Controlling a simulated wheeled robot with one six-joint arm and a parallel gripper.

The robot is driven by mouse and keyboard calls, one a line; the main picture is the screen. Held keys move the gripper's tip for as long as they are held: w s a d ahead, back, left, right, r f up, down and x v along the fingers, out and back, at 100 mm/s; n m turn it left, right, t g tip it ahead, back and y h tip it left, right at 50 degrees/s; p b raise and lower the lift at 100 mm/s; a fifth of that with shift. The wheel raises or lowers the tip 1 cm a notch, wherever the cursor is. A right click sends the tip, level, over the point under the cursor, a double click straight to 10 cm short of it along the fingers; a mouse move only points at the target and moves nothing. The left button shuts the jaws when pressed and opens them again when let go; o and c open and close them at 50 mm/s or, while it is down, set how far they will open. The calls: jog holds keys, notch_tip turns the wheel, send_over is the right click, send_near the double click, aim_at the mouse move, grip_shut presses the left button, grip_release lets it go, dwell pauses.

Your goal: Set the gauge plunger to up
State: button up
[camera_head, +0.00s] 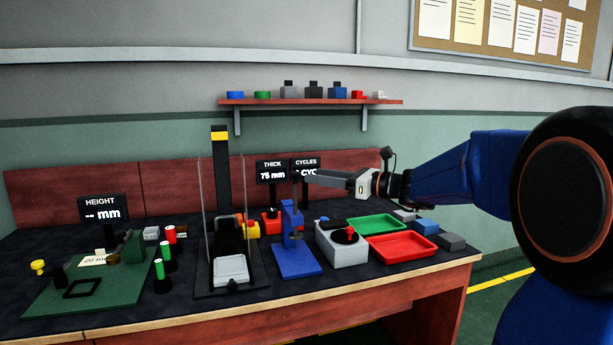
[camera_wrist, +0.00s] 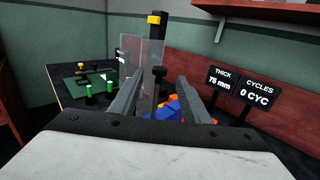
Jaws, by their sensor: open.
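The blue gauge stand (camera_head: 294,245) is upright on the dark table, near the middle. A thin stem rises at its top, close to my gripper (camera_head: 307,176). In the wrist view, a dark round knob on a stem (camera_wrist: 159,72) shows between the fingers of my gripper (camera_wrist: 161,82), above the blue gauge body (camera_wrist: 172,106). I take this knob to be the plunger. The fingers are open and apart, one on each side of it in the picture; contact cannot be told. The THICK display (camera_head: 272,171) reads 75 mm.
A press with clear side panels and a yellow-topped black column (camera_head: 221,170) stands left of the gauge. A grey box with a red knob (camera_head: 343,245), a green tray (camera_head: 375,225) and a red tray (camera_head: 402,247) lie right. The CYCLES display (camera_wrist: 257,93) stands behind.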

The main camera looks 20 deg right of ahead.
jog(key=shift+v, duration=2.6)
jog(key=s+a+f+n+g+h, duration=0.2)
jog(key=s+a+f+n+g, duration=0.2)
jog(key=s+a+f+n, duration=0.35)
jog(key=s+a+f+n+g+h, duration=0.35)
jog(key=s+f+n, duration=0.35)
jog(key=s, duration=0.4)
jog(key=s+d+f+n+h, duration=0.3)
jog(key=s+d+f+n, duration=0.1)
jog(key=s+f+n, duration=0.2)
jog(key=s+d+f+n+h, duration=0.3)
jog(key=s+f+n, duration=0.3)
jog(key=s, duration=0.2)
jog(key=shift+s+d+f+h, duration=0.25)
jog(key=shift+s+d+h, duration=0.15)
jog(key=shift+h, duration=0.25)
